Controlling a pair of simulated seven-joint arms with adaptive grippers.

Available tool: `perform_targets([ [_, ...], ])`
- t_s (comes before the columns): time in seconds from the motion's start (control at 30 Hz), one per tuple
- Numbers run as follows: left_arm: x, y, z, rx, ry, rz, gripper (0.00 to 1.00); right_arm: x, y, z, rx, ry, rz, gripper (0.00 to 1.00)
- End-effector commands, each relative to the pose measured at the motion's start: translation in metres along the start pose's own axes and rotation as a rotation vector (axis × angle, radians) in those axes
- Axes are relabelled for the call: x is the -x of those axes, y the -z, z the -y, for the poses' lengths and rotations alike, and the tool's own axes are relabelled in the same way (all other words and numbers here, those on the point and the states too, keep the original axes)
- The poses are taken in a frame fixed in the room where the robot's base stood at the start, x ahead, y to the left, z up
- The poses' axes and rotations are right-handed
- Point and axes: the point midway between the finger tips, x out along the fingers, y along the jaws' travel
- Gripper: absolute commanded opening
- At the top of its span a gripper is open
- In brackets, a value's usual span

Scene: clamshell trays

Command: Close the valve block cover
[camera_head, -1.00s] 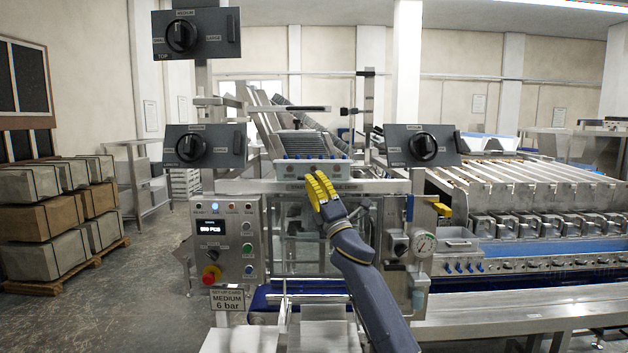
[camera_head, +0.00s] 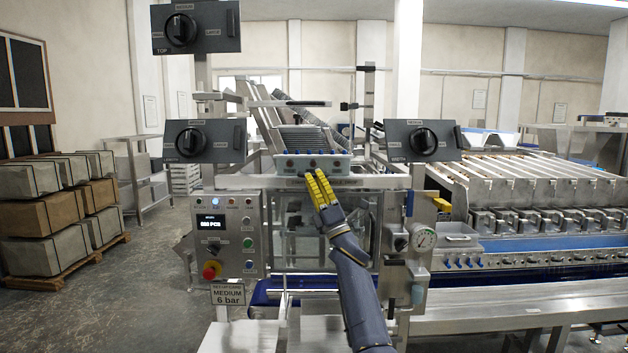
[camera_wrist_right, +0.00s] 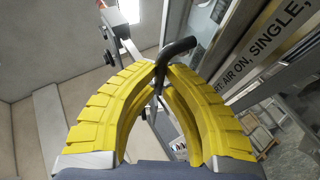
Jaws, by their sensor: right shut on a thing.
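The valve block (camera_head: 290,166) is a pale box with blue fittings along its top, at the centre of the machine in the head view. Its front face shows dark round spots. I cannot make out which part is the cover or how far it is open. My right gripper (camera_head: 318,176) has yellow ribbed fingers and is just below and against the block's front. In the right wrist view my right gripper (camera_wrist_right: 160,72) is shut on a dark bent handle (camera_wrist_right: 180,47), which stands between the fingertips. My left gripper is not in view.
A control panel (camera_head: 228,240) with a red stop button is left of my arm. A pressure gauge (camera_head: 423,238) and a yellow lever (camera_head: 441,204) are to the right. Dark knob plates (camera_head: 205,142) flank the block. A lettered strip (camera_wrist_right: 265,45) is close by in the wrist view.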

Motion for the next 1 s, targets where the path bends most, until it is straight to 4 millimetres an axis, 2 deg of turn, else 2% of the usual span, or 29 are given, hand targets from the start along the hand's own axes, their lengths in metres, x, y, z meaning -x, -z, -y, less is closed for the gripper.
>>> perform_targets([
  [0.3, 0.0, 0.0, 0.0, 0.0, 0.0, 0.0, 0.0, 0.0, -0.001, 0.001, 0.0, 0.002, 0.001, 0.0],
  [0.33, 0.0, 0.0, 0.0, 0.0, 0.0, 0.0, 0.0, 0.0, -0.001, 0.001, 0.0, 0.002, 0.001, 0.12],
  [0.4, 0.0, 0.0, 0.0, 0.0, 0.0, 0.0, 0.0, 0.0, -0.001, 0.001, 0.0, 0.002, 0.001, 0.2],
  [0.67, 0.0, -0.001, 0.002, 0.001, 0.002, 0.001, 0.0, 0.002, -0.001, 0.001, 0.0, 0.002, 0.0, 0.2],
  [0.83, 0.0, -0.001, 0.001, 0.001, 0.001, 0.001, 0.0, 0.014, -0.001, 0.001, 0.001, 0.003, 0.0, 0.2],
  [1.0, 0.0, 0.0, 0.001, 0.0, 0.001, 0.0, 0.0, 0.041, -0.001, 0.001, 0.0, 0.003, 0.001, 0.2],
])
